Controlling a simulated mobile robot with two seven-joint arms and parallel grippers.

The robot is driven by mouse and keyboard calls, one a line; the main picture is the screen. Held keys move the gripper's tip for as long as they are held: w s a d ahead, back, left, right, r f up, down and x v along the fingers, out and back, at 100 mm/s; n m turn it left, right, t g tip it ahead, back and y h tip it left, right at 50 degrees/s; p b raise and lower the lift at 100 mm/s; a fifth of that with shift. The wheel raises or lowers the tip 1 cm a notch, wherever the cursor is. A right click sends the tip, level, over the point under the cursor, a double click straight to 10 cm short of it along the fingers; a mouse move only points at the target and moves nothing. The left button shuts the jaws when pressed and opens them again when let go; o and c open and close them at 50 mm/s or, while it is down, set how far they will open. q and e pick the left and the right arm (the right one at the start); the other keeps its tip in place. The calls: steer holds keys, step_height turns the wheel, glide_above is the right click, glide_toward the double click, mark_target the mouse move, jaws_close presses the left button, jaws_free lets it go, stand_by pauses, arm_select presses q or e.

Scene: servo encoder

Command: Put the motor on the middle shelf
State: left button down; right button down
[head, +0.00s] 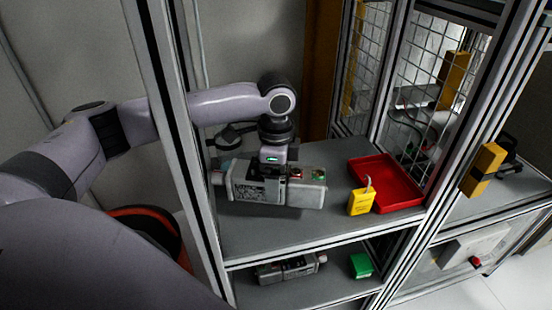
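A grey servo motor (250,191) with a label on its side and red and green connectors on top is at the left part of the upper visible shelf (285,228). My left gripper (271,172) points down at the motor's top from above. Its fingers are mostly hidden against the motor, so I cannot tell whether they are closed on it. Whether the motor rests on the shelf or is slightly raised is also unclear. A second, similar grey motor (287,268) lies on the lower shelf (318,289). My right gripper is out of view.
A red tray (397,196) lies at the right of the upper shelf, with a yellow padlock (361,200) at its near left corner. A green block (361,265) is on the lower shelf. Metal frame posts (181,120) and wire mesh bound the shelves.

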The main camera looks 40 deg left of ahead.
arm_select(q)
steer(key=shift+w+f, duration=0.1)
steer(key=shift+f, duration=2.3)
jaws_free()
steer(key=shift+f, duration=0.2)
step_height(320, 180, up, 12)
steer(key=shift+f, duration=0.1)
steer(key=shift+r, duration=0.25)
